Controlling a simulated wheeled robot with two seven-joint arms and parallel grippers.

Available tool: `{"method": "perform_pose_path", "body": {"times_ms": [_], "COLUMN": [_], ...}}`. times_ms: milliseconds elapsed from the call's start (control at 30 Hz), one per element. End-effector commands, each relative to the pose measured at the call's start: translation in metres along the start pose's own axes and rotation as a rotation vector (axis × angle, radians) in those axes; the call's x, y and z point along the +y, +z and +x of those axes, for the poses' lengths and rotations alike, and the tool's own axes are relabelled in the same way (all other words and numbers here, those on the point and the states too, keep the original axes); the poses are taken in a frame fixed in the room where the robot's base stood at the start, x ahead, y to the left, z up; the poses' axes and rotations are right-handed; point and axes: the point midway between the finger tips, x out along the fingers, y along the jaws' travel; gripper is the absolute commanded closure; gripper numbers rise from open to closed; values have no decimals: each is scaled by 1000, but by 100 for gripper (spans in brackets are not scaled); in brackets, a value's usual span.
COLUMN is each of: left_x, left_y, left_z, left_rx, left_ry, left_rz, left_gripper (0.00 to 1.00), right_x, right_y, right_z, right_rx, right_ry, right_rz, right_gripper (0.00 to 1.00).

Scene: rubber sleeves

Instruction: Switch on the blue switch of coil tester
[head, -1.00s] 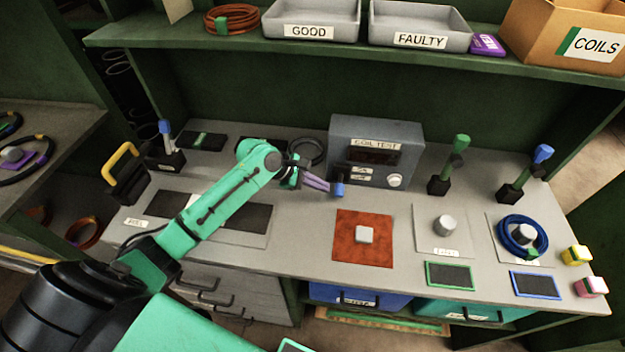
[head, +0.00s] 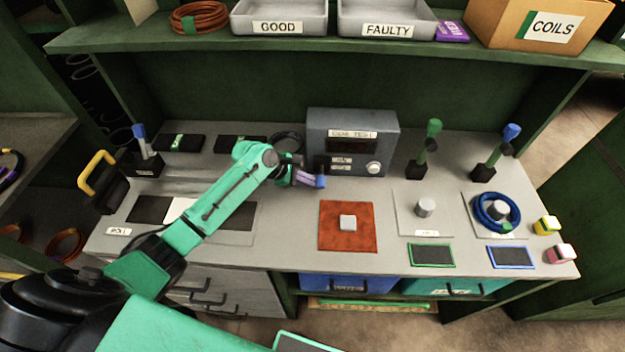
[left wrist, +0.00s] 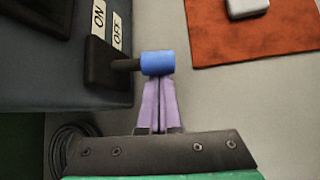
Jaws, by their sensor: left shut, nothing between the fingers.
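The coil tester (head: 378,132) is a grey-blue box with a dark display at the back of the bench. Its switch has a blue knob (head: 320,182) on a short dark lever at the box's lower left, beside the ON and OFF labels. In the left wrist view the blue knob (left wrist: 157,63) sticks out sideways from a dark switch plate (left wrist: 100,65). My left gripper (head: 311,180) has purple fingers, shut and empty. In the left wrist view its fingertips (left wrist: 157,82) are right at the knob; I cannot tell whether they touch. My right gripper is not in view.
A green-topped lever (head: 430,145) and a blue-topped lever (head: 496,150) stand right of the tester. Another blue-topped lever (head: 143,150) stands at the left. A red mat (head: 335,235) with a grey block lies in front. A shelf (head: 200,42) with trays overhangs behind.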

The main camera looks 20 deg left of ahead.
Motion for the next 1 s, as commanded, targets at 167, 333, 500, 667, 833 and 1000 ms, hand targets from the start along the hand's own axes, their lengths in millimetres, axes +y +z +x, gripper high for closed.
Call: {"method": "perform_pose_path", "body": {"times_ms": [167, 333, 500, 667, 833, 1000], "left_x": [0, 1, 2, 3, 2, 3], "left_y": [2, 5, 9, 13, 15, 19], "left_z": [-2, -4, -9, -12, -14, -18], "left_rx": [0, -2, -2, -4, -5, -5], "left_ry": [-17, -47, -108, -197, -303, -395], "left_rz": [-16, -44, -98, -180, -276, -357], "left_gripper": [100, 100, 100, 100, 100, 100], "right_x": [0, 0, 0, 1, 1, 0], "right_y": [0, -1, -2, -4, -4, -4], "right_z": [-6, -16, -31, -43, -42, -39], "right_rx": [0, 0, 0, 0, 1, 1], "right_ry": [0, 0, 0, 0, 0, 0], "right_rz": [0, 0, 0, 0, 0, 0], "right_gripper": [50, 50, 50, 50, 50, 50]}}
